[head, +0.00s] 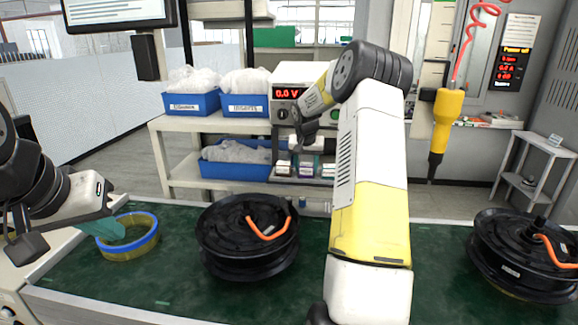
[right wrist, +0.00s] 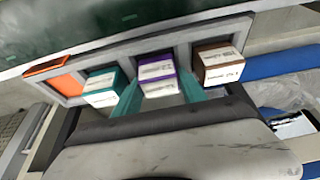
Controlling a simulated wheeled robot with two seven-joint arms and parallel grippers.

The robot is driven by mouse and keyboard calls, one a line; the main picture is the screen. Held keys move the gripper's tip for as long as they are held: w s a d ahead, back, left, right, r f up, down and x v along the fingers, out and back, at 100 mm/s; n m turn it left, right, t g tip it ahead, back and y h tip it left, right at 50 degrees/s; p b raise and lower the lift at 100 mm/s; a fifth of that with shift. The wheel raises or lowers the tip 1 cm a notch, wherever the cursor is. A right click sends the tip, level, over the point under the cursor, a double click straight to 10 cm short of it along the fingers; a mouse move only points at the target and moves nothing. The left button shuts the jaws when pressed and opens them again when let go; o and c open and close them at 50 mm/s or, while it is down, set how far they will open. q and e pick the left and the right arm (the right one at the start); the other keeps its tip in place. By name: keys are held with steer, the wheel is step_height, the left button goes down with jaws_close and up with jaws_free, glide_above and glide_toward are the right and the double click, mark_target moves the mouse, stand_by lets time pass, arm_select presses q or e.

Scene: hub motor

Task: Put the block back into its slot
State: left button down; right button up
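A grey rack (right wrist: 120,55) fills the top of the right wrist view. It holds a teal block (right wrist: 102,87), a purple block (right wrist: 157,74) and a brown block (right wrist: 220,65), each with a white label facing out. The leftmost slot (right wrist: 65,85) shows orange inside and no labelled block. My right gripper (right wrist: 162,90) has its teal fingers on either side of the purple block; whether they press on it cannot be told. In the head view it is above the rack on the shelf, partly hidden by my arm. My left gripper (head: 108,229) is at the left, by a tape-like ring.
The blue-and-yellow ring (head: 130,251) and two black hub motors (head: 225,262) (head: 500,265) lie on the green bench. Blue bins (head: 190,104) stand on the shelf behind, near a power supply (head: 287,75). A yellow screwdriver (head: 447,115) hangs at the right.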

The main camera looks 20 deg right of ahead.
steer(key=o, duration=0.3)
steer(key=shift+r, duration=0.1)
steer(key=shift+r, duration=0.3)
steer(key=s+a+r+n, duration=0.1)
steer(key=s+a+r, duration=0.3)
steer(key=s+r, duration=0.3)
steer(key=s+a+r+n, duration=0.1)
steer(key=s+a+r, duration=0.45)
steer(key=r, duration=0.45)
steer(key=s+a+f+n+y, duration=0.1)
steer(key=s+a, duration=0.2)
steer(key=s, duration=0.6)
steer(key=s+a+n+t+y, duration=0.1)
steer(key=s+a, duration=0.3)
steer(key=s, duration=0.5)
steer(key=s+a+f+n+t+y, duration=0.1)
steer(key=s+a, duration=0.3)
steer(key=s, duration=0.5)
steer(key=shift+s+a+f+n+y, duration=0.25)
steer(key=shift+s+f+n+y, duration=0.15)
steer(key=shift+y, duration=0.2)
